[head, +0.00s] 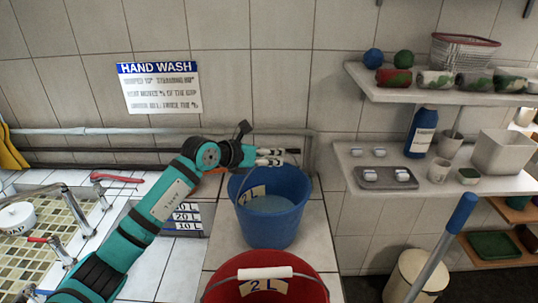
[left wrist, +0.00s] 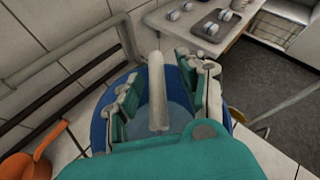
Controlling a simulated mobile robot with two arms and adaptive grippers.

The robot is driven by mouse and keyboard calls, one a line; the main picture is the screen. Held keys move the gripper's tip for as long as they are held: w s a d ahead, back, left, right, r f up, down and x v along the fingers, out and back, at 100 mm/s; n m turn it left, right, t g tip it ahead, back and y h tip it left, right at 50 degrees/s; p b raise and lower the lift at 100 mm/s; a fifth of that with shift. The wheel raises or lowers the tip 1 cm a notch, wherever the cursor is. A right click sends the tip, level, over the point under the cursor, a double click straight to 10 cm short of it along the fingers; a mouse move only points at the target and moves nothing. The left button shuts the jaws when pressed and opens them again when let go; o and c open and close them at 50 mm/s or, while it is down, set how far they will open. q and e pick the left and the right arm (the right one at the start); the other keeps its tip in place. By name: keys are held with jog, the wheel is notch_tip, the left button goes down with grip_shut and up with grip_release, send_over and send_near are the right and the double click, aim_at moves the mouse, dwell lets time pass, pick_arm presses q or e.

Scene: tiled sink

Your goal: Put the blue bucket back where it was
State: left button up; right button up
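The blue bucket (head: 270,222) stands upright on the tiled counter, with a 2 L label on its side and what looks like water inside. My left gripper (head: 272,157) is above its back rim. In the left wrist view the blue bucket (left wrist: 98,130) lies beneath my left gripper (left wrist: 160,95), whose fingers are apart. The bucket's white handle grip (left wrist: 157,80) runs between them, with visible gaps on both sides. My right gripper is not in view.
A red bucket (head: 225,291) stands close in front of the blue one. A loaded shelf (head: 440,180) is on the right. Pipes (head: 100,131) run along the back wall.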

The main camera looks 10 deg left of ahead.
pick_arm(q)
jog(key=shift+w+f, duration=0.1)
jog(key=shift+a, duration=0.2)
jog(key=b+v, duration=0.3)
jog(key=v, duration=0.8)
jog(key=shift+s+r, duration=0.3)
jog(key=shift+s, duration=0.05)
jog(key=shift+a, duration=0.1)
